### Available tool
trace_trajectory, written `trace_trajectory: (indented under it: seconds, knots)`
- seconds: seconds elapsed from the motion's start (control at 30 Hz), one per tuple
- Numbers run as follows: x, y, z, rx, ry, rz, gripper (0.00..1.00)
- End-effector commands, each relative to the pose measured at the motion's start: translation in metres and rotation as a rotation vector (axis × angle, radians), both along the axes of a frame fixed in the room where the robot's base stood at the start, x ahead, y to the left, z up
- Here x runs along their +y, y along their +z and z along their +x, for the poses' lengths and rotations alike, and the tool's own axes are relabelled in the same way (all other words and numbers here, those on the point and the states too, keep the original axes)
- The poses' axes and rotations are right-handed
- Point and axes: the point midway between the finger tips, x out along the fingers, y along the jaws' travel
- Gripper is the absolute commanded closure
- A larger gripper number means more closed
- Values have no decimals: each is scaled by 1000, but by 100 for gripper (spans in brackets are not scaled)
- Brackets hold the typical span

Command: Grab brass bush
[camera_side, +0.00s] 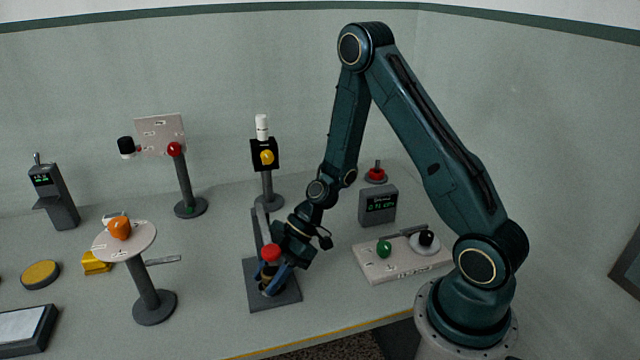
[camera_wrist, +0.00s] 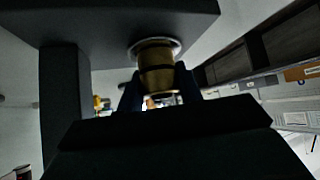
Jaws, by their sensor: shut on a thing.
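The brass bush (camera_wrist: 157,68) is a short gold-brown cylinder with a dark band, in the upper middle of the wrist view. My gripper (camera_wrist: 158,92) has its blue fingers on either side of it and is shut on it. A pale ring shows at the bush's far end, against a dark slab (camera_wrist: 100,20). In the side view my gripper (camera_side: 270,283) reaches down over the dark base plate (camera_side: 288,298) of a small stand. There the bush is mostly hidden by the fingers, and I cannot tell whether it touches the plate.
A red knob (camera_side: 271,252) is close by my gripper. A post with a yellow button (camera_side: 267,157) stands behind. A round-topped pedestal (camera_side: 145,245) with an orange object is left. A pale board (camera_side: 400,262) with green and black knobs lies right. Open table lies left of the base plate.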

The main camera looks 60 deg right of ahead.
Motion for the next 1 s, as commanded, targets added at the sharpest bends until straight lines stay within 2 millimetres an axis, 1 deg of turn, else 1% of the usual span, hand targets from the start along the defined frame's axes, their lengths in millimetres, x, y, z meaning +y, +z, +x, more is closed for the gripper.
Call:
trace_trajectory:
  seconds: [0.33,0.57,0.77,1.0]
  knots:
    - [0,3,0,-2,0,0,94]
    - [0,15,0,-2,-1,0,94]
    - [-21,15,-8,1,-6,1,94]
    - [-58,15,-23,0,-8,1,94]
